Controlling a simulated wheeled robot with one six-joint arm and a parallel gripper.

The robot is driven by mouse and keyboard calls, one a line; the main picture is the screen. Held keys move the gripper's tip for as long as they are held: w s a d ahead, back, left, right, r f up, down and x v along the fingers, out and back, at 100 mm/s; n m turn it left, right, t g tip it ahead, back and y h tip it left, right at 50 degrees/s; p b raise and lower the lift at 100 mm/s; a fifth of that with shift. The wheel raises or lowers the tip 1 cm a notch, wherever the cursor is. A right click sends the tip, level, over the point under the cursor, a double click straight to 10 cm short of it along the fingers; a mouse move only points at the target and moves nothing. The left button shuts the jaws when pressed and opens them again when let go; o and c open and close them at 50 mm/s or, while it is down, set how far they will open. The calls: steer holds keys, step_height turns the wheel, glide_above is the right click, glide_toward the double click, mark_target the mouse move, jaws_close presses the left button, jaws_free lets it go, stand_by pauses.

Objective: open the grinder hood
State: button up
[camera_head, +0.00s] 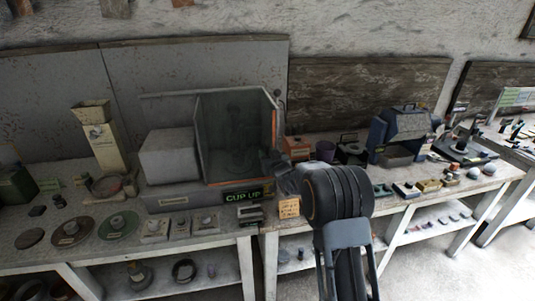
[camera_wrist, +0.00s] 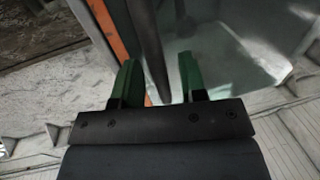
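The grinder hood (camera_head: 232,130) is a dark see-through cover with an orange edge, standing on a grey machine with a green-lettered "CUP UP" display (camera_head: 243,196). My gripper (camera_head: 272,160) is at the hood's right side, by the orange edge; my arm partly hides that corner. In the wrist view, the two green fingers of my gripper (camera_wrist: 158,75) are apart. A dark round bar (camera_wrist: 147,40) runs down between them, with gaps visible; contact is unclear. The hood's orange edge (camera_wrist: 108,28) passes just left of the bar.
A pale box (camera_head: 168,155) adjoins the hood's left side. A funnel-topped tower (camera_head: 100,140) and round discs stand farther left. Right of my arm are a small orange box (camera_head: 296,148), a blue machine (camera_head: 400,135) and several small blocks. Shelves below hold loose parts.

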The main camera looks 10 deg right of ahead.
steer(key=shift+w, duration=0.2)
jaws_close()
stand_by(0.3)
